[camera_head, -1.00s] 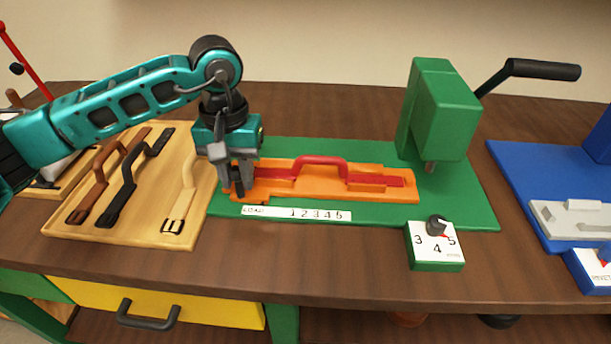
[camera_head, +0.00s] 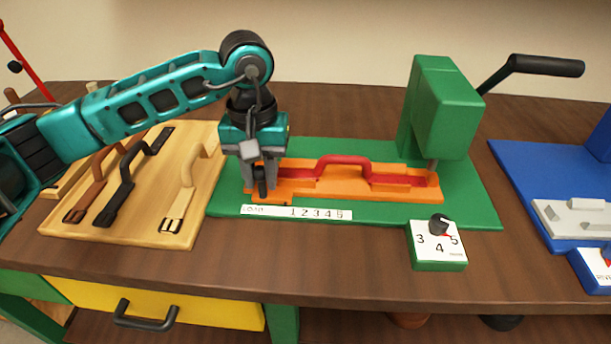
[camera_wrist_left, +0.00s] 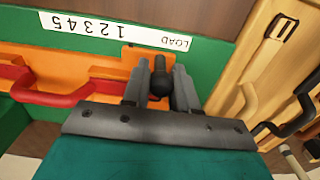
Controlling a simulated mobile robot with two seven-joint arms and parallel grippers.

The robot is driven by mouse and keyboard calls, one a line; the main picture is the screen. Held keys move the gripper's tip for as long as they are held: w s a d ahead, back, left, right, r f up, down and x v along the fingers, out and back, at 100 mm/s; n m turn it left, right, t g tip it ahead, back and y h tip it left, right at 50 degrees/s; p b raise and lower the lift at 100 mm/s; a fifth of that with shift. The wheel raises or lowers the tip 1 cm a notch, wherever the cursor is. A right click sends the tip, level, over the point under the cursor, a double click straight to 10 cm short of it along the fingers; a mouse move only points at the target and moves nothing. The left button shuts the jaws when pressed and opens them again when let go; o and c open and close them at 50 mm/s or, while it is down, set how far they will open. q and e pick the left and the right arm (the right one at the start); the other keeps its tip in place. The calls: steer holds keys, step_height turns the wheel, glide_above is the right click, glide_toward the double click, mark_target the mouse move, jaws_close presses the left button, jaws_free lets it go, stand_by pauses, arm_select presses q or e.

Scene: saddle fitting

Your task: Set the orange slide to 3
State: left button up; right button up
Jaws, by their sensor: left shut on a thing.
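The orange slide (camera_head: 320,190) lies on the green base plate (camera_head: 470,205) and carries a red strap (camera_head: 345,161). A white scale strip (camera_head: 297,213) marked LOAD and 1 to 5 runs along its front. A small dark mark on the slide's front edge stands between LOAD and 1. My left gripper (camera_head: 261,184) is at the slide's left end, shut on its black knob (camera_wrist_left: 160,78). The slide's right end reaches beside the green press head (camera_head: 447,115). My right gripper is not in view.
A green dial box (camera_head: 438,265) with 3, 4, 5 stands at the plate's front right. A wooden board (camera_head: 65,227) with brown, black and cream straps lies left. A blue station (camera_head: 520,185) is at right. The front table strip is clear.

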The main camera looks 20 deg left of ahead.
arm_select(q)
steer(key=shift+w+d+b, duration=0.25)
steer(key=shift+d+b, duration=0.1)
steer(key=shift+d, duration=0.95)
steer(key=shift+w+d+b, duration=0.2)
steer(key=shift+d+b, duration=0.05)
steer(key=shift+d, duration=0.55)
steer(key=shift+w+d+b, duration=0.2)
steer(key=shift+d, duration=0.55)
steer(key=shift+a, duration=0.3)
steer(key=o, duration=0.8)
steer(key=shift+s, duration=0.1)
